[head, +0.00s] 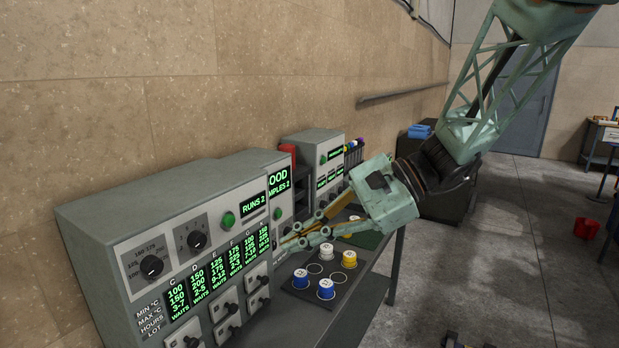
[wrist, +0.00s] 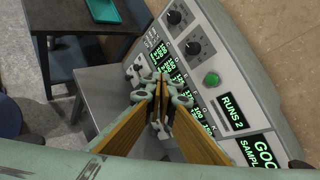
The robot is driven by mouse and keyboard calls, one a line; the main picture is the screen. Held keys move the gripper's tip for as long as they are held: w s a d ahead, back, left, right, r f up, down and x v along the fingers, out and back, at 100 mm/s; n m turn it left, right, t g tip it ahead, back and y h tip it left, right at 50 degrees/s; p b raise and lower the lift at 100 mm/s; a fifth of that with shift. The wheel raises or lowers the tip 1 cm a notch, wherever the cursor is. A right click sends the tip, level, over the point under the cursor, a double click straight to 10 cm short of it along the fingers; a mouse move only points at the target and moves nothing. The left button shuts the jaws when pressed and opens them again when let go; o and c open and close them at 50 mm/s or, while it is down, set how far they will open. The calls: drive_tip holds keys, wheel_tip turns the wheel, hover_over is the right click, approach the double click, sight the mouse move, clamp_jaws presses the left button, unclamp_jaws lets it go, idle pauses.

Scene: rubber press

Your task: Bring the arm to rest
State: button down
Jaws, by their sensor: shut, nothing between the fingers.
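My gripper (head: 284,244) is at the front face of a grey control cabinet (head: 130,215), beside the right end of its row of green displays. In the wrist view my gripper (wrist: 160,125) has its fingertips together, with nothing between them, in front of the cabinet's panel (wrist: 225,80). I cannot tell whether the fingertips touch the panel. My arm reaches down to it from the upper right of the head view.
A dark tray (head: 312,290) with blue, white and yellow capped pots stands on the bench below my gripper. A smaller grey unit (head: 312,150) stands behind. The floor (head: 500,240) to the right is mostly open, with a red bin (head: 587,228) farther off.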

drive_tip(key=s+d+r+n+t+h, duration=0.1)
drive_tip(key=s+d+n+h, duration=0.4)
drive_tip(key=s+d, duration=0.7)
drive_tip(key=s+d+r+n+t+h, duration=0.1)
drive_tip(key=s+d+n+t+h, duration=0.2)
drive_tip(key=s+d, duration=0.9)
drive_tip(key=s+n+h, duration=0.3)
drive_tip(key=s, duration=0.3)
drive_tip(key=shift+s+h, duration=0.15)
drive_tip(key=shift+h, duration=0.15)
drive_tip(key=shift+r, duration=0.1)
